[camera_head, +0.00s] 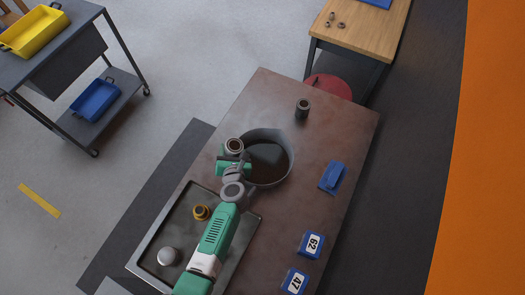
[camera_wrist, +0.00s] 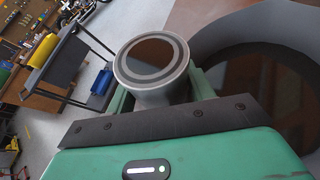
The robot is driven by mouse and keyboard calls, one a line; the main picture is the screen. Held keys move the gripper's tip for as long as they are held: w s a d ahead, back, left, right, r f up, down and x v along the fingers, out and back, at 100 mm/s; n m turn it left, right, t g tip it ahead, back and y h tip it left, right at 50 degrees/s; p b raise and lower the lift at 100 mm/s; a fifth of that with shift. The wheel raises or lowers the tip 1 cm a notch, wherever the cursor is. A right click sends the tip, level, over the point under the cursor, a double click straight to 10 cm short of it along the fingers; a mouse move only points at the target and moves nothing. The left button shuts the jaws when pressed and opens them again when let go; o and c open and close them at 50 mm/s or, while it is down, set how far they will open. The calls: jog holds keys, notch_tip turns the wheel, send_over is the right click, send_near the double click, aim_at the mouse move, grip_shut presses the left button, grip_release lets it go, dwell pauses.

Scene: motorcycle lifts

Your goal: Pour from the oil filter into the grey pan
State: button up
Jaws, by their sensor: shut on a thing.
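The oil filter (camera_head: 234,146) is a light grey cylinder with a ringed end. In the wrist view, the filter (camera_wrist: 151,66) shows a dark brown round face inside its rim, which looks like oil. My gripper (camera_head: 234,161) is shut around it, with green fingers on both sides. The filter looks roughly upright and is at the left edge of the grey pan, not over its middle. The grey pan (camera_head: 290,148) is round and holds dark liquid. Its wall also shows at the right of the wrist view (camera_wrist: 258,27). The gap between filter and pan cannot be judged.
The pan stands on a brown bench (camera_head: 346,130). A dark cylinder (camera_head: 302,108), a blue block (camera_head: 333,177) and numbered blue blocks (camera_head: 311,245) stand around.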

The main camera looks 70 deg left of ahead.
jog(key=shift+w+d+r+m+g, duration=0.2)
jog(key=shift+w+r+m+g, duration=0.25)
jog(key=shift+w+m, duration=0.3)
dwell(0.8)
jog(key=shift+w+d+f+m+g+y+b, duration=0.2)
jog(key=shift+w+f+m+g+y+b, duration=0.35)
jog(key=shift+b, duration=0.35)
dwell(0.8)
jog(key=shift+r+m, duration=0.4)
jog(key=shift+m, duration=0.3)
dwell(1.0)
jog(key=shift+f+m+g+y+b, duration=0.4)
jog(key=shift+m+g+b, duration=0.15)
jog(key=shift+b, duration=0.55)
dwell(0.7)
jog(key=shift+r+m, duration=0.25)
jog(key=shift+m, duration=0.2)
dwell(0.8)
